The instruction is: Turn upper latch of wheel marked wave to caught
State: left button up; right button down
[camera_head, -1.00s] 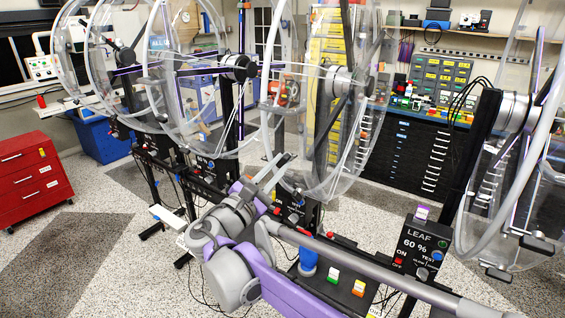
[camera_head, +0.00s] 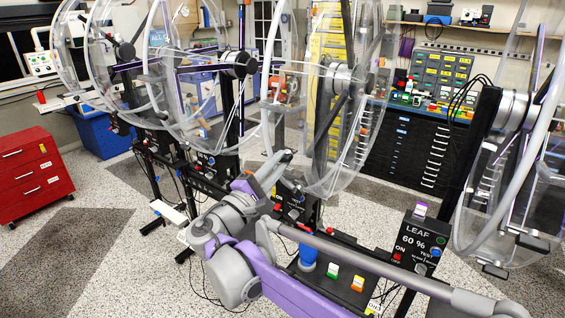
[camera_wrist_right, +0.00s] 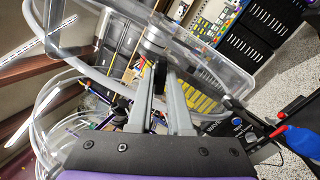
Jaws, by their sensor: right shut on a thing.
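The clear acrylic wheel (camera_head: 335,183) in front of my right gripper stands upright on a dark frame, and its clear rim (camera_wrist_right: 215,72) crosses the right wrist view. My right gripper (camera_head: 284,158) is at the wheel's lower left edge. In the right wrist view its two grey fingers (camera_wrist_right: 163,88) close on a small black piece (camera_wrist_right: 160,72) by the rim, which looks like a latch. Its exact turn cannot be told. A control box (camera_head: 292,205) stands under this wheel, partly hidden by my wrist. My left gripper is out of view.
A box marked LEAF (camera_head: 420,243) stands at the right beside another clear wheel (camera_head: 500,215). More clear wheels stand in a row at the back left. A red drawer cabinet (camera_head: 33,175) is at the far left. Speckled floor is open at the lower left.

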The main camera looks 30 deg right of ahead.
dwell(0.3)
jog(key=m, duration=0.4)
jog(key=c, duration=0.7)
grip_release()
jog(key=shift+m, duration=0.3)
jog(key=shift+v, duration=3.55)
jog(key=shift+d+f, duration=0.1)
jog(key=shift+d, duration=0.05)
